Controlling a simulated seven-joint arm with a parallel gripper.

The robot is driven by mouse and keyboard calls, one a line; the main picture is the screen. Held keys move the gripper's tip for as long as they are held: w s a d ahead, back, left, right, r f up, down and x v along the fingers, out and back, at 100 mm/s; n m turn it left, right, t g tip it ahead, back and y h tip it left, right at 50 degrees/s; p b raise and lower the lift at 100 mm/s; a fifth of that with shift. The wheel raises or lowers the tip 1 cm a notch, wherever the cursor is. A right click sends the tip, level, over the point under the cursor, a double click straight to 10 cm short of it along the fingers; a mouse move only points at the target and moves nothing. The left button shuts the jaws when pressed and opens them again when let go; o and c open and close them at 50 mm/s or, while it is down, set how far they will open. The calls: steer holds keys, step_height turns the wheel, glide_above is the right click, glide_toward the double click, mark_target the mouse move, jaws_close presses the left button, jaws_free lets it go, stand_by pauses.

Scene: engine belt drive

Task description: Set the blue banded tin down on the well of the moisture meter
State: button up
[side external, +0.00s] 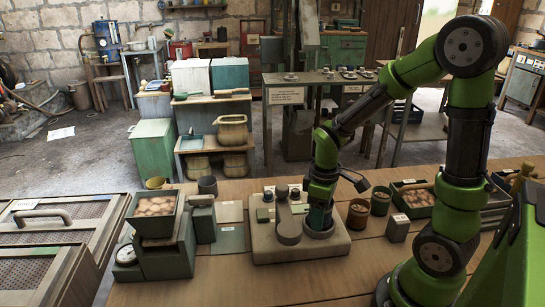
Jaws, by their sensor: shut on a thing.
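A brown tin (358,214) and a green tin (380,200) stand right of the meter, with a small grey box (397,228) in front. A scale with a tray of brown lumps (155,208) stands left. Bare bench lies in front of the meter.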

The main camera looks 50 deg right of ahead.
steer(key=shift+f, duration=0.2)
steer(key=shift+s+a+f, duration=0.1)
steer(key=shift+s+f, duration=0.05)
steer(key=shift+f, duration=0.4)
steer(key=o, duration=0.9)
steer(key=shift+c, duration=0.5)
steer(key=shift+o, duration=0.3)
steer(key=shift+r, duration=0.55)
steer(key=o, duration=0.3)
steer(key=shift+r, duration=4.05)
